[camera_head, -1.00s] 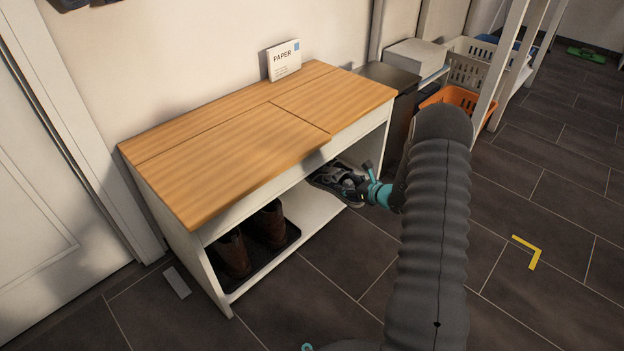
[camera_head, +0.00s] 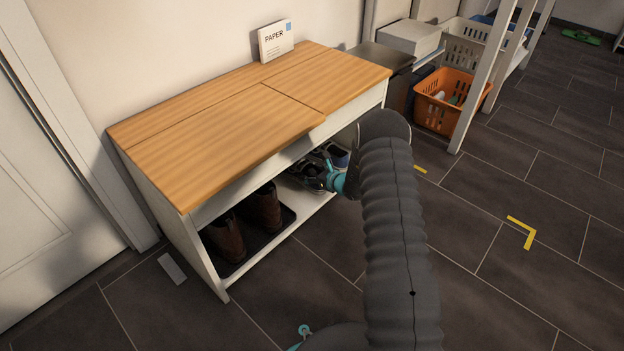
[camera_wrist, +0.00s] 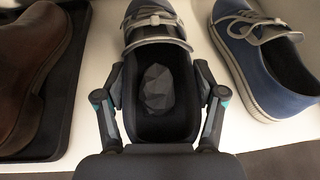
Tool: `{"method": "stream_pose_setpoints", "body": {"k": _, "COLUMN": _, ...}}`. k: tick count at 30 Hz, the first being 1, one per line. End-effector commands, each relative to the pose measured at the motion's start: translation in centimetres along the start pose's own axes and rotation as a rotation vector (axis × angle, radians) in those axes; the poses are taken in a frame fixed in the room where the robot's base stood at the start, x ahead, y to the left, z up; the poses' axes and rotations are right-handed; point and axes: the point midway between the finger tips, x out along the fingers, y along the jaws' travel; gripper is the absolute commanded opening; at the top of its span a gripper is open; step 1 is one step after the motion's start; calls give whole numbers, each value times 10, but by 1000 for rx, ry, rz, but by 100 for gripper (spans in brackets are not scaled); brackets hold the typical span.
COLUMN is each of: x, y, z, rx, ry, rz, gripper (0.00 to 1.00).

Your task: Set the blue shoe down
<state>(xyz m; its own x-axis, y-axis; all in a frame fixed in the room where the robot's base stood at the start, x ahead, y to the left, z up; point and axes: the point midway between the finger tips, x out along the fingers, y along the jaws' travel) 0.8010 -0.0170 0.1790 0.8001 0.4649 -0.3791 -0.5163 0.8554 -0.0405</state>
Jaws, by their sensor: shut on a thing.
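The held blue shoe (camera_wrist: 134,42) has grey laces and a dark inside with a grey faceted lump in it. It is inside the bench's lower opening, over the white shelf (camera_wrist: 91,97), toe pointing inward. In the head view the held shoe (camera_head: 303,174) looks dark and is partly hidden. My gripper (camera_wrist: 158,85) is shut on its heel end, one finger along each side; it also shows in the head view (camera_head: 330,178). I cannot tell if the sole touches the shelf. A second blue shoe (camera_wrist: 262,72) with a pale sole stands apart on the right.
Brown boots (camera_head: 262,207) stand on a black tray (camera_head: 286,220) left of the held shoe; one boot (camera_wrist: 25,70) is near it in the wrist view. The wooden bench top (camera_head: 230,125) overhangs the opening. An orange basket (camera_head: 436,112) stands at the right.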

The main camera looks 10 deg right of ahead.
Motion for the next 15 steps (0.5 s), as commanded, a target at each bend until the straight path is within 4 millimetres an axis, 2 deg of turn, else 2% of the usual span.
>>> {"method": "stream_pose_setpoints", "body": {"k": 1, "x": 3, "y": 1, "z": -10, "rx": 2, "ry": 1, "rz": 1, "gripper": 19}}
{"method": "stream_pose_setpoints", "body": {"k": 4, "x": 8, "y": 1, "z": -21, "rx": 2, "ry": 0, "rz": 1, "gripper": 19}}
{"method": "stream_pose_setpoints", "body": {"k": 11, "x": 9, "y": 1, "z": -23, "rx": 0, "ry": -1, "rz": 0, "gripper": 19}}
{"method": "stream_pose_setpoints", "body": {"k": 12, "x": 9, "y": 1, "z": -24, "rx": 1, "ry": 1, "rz": 0, "gripper": 72}}
{"method": "stream_pose_setpoints", "body": {"k": 15, "x": 9, "y": 1, "z": -24, "rx": 1, "ry": 1, "rz": 0, "gripper": 95}}
